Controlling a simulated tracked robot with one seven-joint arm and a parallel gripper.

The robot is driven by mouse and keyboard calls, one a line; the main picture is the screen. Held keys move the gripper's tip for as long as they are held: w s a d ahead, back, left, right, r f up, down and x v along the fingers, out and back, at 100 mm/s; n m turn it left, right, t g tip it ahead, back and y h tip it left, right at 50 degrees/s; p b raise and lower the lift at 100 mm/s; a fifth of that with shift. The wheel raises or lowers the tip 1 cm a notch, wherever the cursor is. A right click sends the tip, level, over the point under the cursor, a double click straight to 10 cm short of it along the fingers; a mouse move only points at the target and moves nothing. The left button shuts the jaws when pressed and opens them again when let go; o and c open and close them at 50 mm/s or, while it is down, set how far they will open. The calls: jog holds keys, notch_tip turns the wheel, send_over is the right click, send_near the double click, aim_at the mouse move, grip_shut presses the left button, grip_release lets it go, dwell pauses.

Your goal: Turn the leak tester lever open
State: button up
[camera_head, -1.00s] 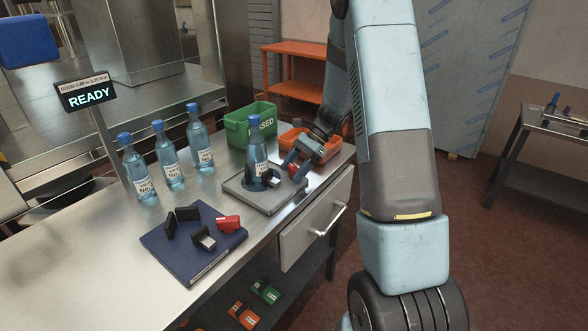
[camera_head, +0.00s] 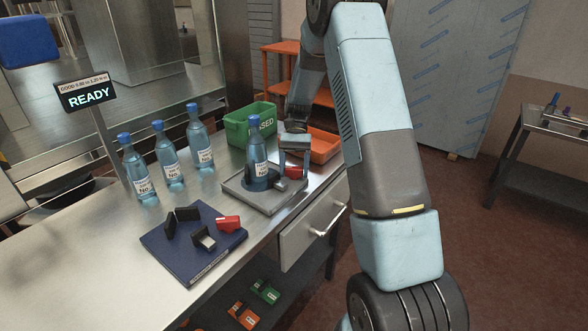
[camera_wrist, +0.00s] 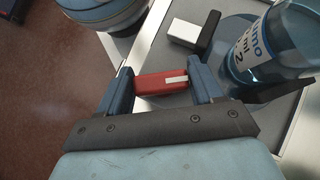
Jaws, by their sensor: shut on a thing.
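The leak tester is a grey plate (camera_head: 243,193) on the steel bench, with a bottle (camera_head: 258,166) upright in its dark holder. The bottle shows at the upper right of the wrist view (camera_wrist: 291,38). A red lever (camera_head: 295,173) with a white stripe is at the tester's right side. It lies between my fingertips in the wrist view (camera_wrist: 150,84). My gripper (camera_wrist: 160,82) is shut on this lever, with one finger at each end. In the head view my gripper (camera_head: 294,165) points down over the tester's right edge. A light block with a black end (camera_wrist: 187,33) is beside the bottle.
Several bottles (camera_head: 165,158) stand left of the tester. A green bin (camera_head: 240,128) and an orange bin (camera_head: 322,147) stand behind it. A blue board (camera_head: 185,262) with black, grey and red pieces lies in front. A sign (camera_head: 87,96) reads READY.

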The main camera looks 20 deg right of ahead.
jog(key=shift+a+n+h, duration=0.1)
jog(key=shift+n+h, duration=0.8)
jog(key=shift+n, duration=0.3)
jog(key=shift+s+g, duration=0.1)
jog(key=shift+g, duration=0.2)
